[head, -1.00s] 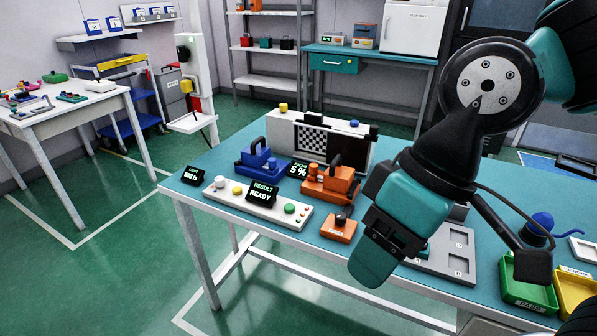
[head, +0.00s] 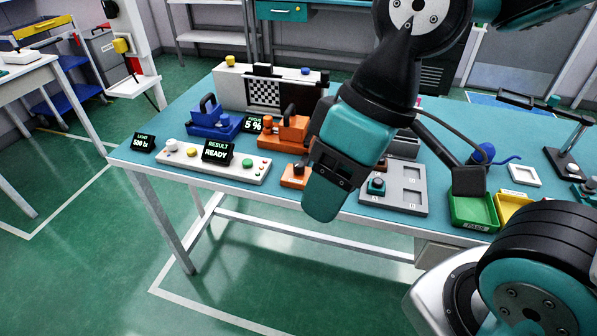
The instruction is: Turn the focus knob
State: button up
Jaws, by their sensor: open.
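A small orange block with a dark knob (head: 296,174) stands at the table's front edge, partly hidden by my arm. I take it to be the focus knob. Behind it is an orange fixture (head: 284,130), and a small display (head: 252,125) reads 5 %. My gripper (head: 330,165) is at the lower end of my black and teal arm, in front of and just right of the knob block in the picture. Its jaws are hard to make out; it is open, with nothing seen held. I cannot tell its gap to the knob.
A control panel (head: 190,161) with coloured buttons bears a RESULT READY sign (head: 217,152). A blue fixture (head: 212,122) and a checkered target (head: 265,93) stand behind. Right of my arm are a grey tray (head: 410,205), a green bin (head: 472,212) and a yellow bin (head: 512,205).

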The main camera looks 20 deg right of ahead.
aim_at(300, 166)
jog(key=k, duration=1.15)
jog(key=u, duration=1)
jog(key=i, duration=0.85)
jog(key=z, duration=0.45)
jog(key=i, duration=0.8)
jog(key=z, duration=0.75)
